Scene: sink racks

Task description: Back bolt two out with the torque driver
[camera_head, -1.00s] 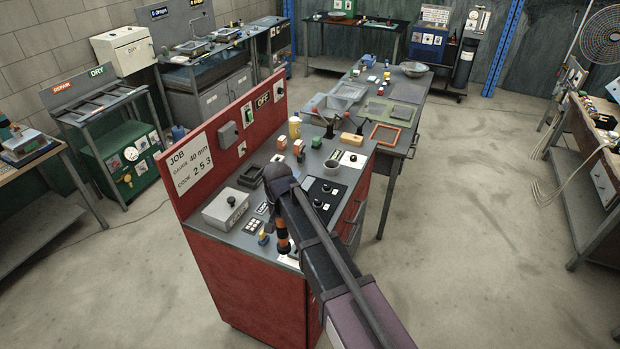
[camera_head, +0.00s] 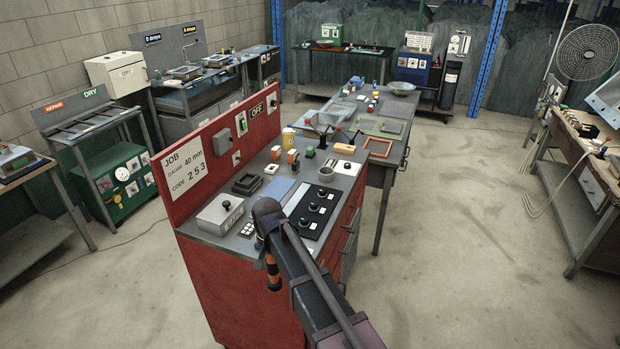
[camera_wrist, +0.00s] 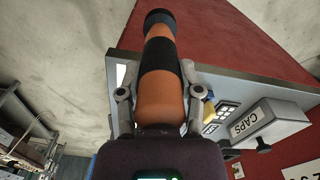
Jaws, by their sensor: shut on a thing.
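My gripper (camera_wrist: 155,88) is shut on the torque driver (camera_wrist: 158,60), which has an orange and black banded handle. The driver's near end is hidden by the gripper body. In the head view the driver (camera_head: 272,268) hangs below my gripper (camera_head: 267,238), in front of the red bench's near side. In the wrist view the handle points away and overlaps the edge of the grey bench top (camera_wrist: 225,82). The driver's tip does not show. I cannot make out bolt two in either view.
A grey CAPS box (camera_head: 220,213), a keypad (camera_head: 248,229) and a black knob panel (camera_head: 318,208) lie near the arm on the bench. A red back panel (camera_head: 215,140) carries a JOB sign (camera_head: 188,170). Open floor (camera_head: 460,220) lies to the right.

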